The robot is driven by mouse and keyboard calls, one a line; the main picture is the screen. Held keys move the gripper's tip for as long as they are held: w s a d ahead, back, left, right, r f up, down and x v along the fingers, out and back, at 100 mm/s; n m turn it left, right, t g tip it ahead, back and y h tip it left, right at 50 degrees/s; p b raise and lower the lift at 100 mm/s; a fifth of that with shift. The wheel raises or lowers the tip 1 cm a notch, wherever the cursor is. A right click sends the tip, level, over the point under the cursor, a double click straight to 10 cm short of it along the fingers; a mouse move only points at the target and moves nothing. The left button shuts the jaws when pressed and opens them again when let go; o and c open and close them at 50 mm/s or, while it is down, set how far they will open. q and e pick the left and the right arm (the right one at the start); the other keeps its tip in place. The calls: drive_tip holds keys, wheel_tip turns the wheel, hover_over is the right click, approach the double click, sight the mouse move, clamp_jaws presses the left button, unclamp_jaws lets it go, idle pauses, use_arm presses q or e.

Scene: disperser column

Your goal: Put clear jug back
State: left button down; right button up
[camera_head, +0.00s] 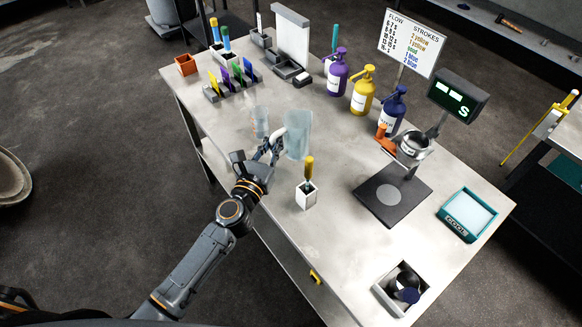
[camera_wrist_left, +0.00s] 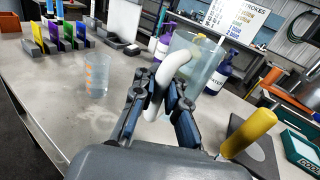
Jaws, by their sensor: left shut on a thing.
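The clear jug (camera_head: 297,135) is a tall translucent bluish vessel with a thick white handle. My left gripper (camera_head: 268,152) is shut on this handle. In the left wrist view the jug (camera_wrist_left: 195,62) stands just beyond the fingers (camera_wrist_left: 157,97), upright or nearly so. I cannot tell whether its base touches the table. A second, smaller clear cup with orange markings (camera_head: 260,121) stands on the table to the left of the jug; it also shows in the left wrist view (camera_wrist_left: 97,75). My right gripper is not in view.
A white holder with a yellow-handled tool (camera_head: 308,180) stands close in front of the jug. Purple, yellow and blue pump bottles (camera_head: 362,91) stand behind right. A scale (camera_head: 392,194) is at right. Coloured cards (camera_head: 232,80) stand at back left.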

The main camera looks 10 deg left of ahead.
use_arm(q)
wheel_tip(320, 180, down, 9)
drive_tip(key=b, duration=0.7)
drive_tip(key=shift+f, duration=0.2)
drive_tip(key=shift+f, duration=0.15)
drive_tip(key=c, duration=1.4)
unclamp_jaws()
